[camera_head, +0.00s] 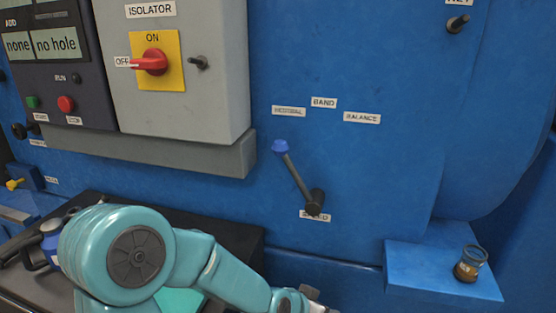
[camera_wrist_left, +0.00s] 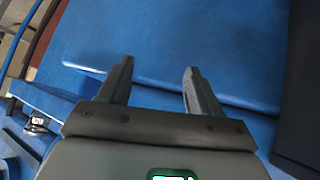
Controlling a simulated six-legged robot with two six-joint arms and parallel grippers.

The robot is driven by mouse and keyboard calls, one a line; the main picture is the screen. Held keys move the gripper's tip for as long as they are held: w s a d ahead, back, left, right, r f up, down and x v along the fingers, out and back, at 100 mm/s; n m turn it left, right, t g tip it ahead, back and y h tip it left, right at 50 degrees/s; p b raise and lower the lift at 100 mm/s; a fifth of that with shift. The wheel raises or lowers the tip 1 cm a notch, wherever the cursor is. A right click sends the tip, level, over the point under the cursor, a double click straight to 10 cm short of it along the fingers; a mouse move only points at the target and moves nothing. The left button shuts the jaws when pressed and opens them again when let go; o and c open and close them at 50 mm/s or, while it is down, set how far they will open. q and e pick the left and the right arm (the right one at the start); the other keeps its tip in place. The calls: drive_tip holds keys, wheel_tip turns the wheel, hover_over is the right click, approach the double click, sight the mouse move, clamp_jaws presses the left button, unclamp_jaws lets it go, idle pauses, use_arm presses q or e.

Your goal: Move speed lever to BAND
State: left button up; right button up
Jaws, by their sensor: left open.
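The speed lever (camera_head: 298,178) is a dark rod with a blue knob (camera_head: 280,146), on the blue machine panel. It pivots at a black hub at its lower right and leans up and left. The knob sits below the left label, which is hard to read, and left of and below the BAND label (camera_head: 323,103). The BALANCE label (camera_head: 362,118) is farther right. My left arm comes in along the bottom of the head view, its end cut off near the bottom edge. In the left wrist view my left gripper (camera_wrist_left: 160,82) is open, with nothing between its fingers. My right gripper is not in view.
A grey isolator box (camera_head: 185,65) with a red switch (camera_head: 150,62) protrudes left of the lever. A blue ledge (camera_head: 410,265) at lower right holds a small brown jar (camera_head: 470,264). The panel around the lever is clear.

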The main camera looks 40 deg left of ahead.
use_arm(q)
drive_tip(key=a+r+t+y, duration=0.1)
drive_tip(key=a+r+t, duration=0.15)
drive_tip(key=r, duration=0.55)
drive_tip(key=a+r+t+y, duration=0.1)
drive_tip(key=a+r+t, duration=0.1)
drive_tip(key=a+r, duration=0.35)
drive_tip(key=t+y+b, duration=0.2)
drive_tip(key=t+y, duration=0.2)
approach(276, 150)
drive_tip(key=x, duration=1.2)
drive_tip(key=shift+b, duration=0.3)
clamp_jaws()
